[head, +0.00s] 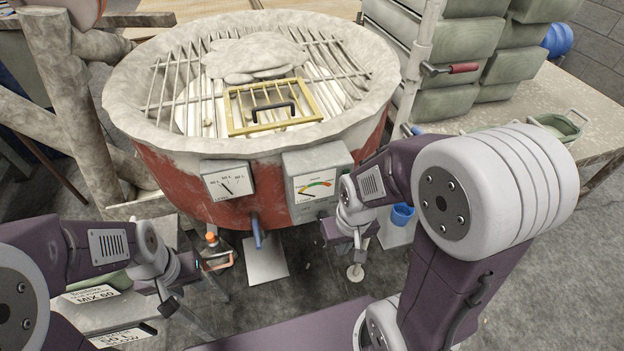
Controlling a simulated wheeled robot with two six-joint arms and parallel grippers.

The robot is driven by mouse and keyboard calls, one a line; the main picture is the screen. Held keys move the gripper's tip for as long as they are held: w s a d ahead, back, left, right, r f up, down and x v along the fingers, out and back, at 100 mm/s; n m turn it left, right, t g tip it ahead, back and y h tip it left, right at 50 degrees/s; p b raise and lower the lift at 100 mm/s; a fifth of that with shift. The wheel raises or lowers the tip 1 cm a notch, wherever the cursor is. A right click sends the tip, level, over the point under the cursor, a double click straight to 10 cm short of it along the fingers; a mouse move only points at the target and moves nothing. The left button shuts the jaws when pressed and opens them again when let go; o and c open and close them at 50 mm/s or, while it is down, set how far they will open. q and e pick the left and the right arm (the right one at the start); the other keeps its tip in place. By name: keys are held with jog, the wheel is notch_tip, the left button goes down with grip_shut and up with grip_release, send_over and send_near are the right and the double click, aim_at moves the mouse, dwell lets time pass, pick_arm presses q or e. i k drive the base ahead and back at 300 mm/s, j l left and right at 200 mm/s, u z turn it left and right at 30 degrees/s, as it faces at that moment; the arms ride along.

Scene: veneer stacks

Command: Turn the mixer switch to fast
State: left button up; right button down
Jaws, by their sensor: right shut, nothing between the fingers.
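The mixer (185,185) is a round red tub with a thick, plaster-crusted grey rim and a bar grid on top. A grey control box (316,160) on its front carries a dial with a coloured arc (316,187). No switch can be made out clearly; my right arm covers the box's right and lower side. My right gripper (352,246) is shut and empty, pointing down just below and right of the box. Whether it touches the mixer cannot be told. My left gripper (184,285) is low at the left, apart from the mixer, its fingers small and unclear.
A second gauge (228,181) and a blue lever (257,232) are on the mixer front. A yellow-framed hatch (272,106) lies on the grid. Grey-green sacks (466,42) stand at right behind a post with a red-handled lever (450,69).

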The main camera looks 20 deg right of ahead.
aim_at(322, 214)
jog(key=z, duration=0.75)
